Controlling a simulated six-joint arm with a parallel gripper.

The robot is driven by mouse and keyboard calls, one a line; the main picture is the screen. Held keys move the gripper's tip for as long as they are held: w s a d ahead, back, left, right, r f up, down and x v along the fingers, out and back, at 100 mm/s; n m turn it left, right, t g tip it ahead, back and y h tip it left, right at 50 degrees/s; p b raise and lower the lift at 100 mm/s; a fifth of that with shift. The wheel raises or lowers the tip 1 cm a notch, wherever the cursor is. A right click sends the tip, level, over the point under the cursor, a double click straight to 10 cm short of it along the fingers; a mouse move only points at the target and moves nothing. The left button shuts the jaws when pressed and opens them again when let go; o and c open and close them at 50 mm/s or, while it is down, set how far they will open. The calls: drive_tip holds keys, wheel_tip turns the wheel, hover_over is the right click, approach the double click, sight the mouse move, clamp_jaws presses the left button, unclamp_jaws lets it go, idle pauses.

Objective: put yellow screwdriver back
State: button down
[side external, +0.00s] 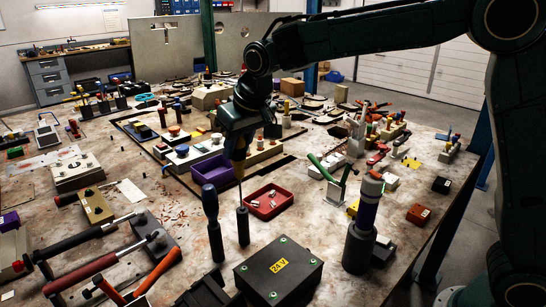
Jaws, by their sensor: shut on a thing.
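The yellow screwdriver (239,168) hangs upright, handle up, below my gripper (238,141). My gripper is shut on its handle, and the jaws hide the handle's upper part. Its thin shaft points straight down toward a slim black tube holder (243,228) on the table. The tip appears at or just over the tube's mouth; I cannot tell whether it is inside. To the left, a dark blue-handled screwdriver (210,201) stands upright in a similar black tube (216,243).
A red tray (287,208) with small parts lies just right of the holder. A purple bin (209,172) is behind it. A black box with a yellow label (279,271) is in front. A thick black holder (358,247) stands right. Hammers (97,265) lie left.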

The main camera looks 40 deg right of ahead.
sight(242, 174)
drive_tip(key=shift+f, duration=4.5)
drive_tip(key=c, duration=1)
unclamp_jaws()
drive_tip(key=shift+r, duration=0.1)
drive_tip(key=shift+v, duration=6.8)
drive_tip(key=shift+s+d, duration=0.1)
drive_tip(key=shift+s, duration=0.1)
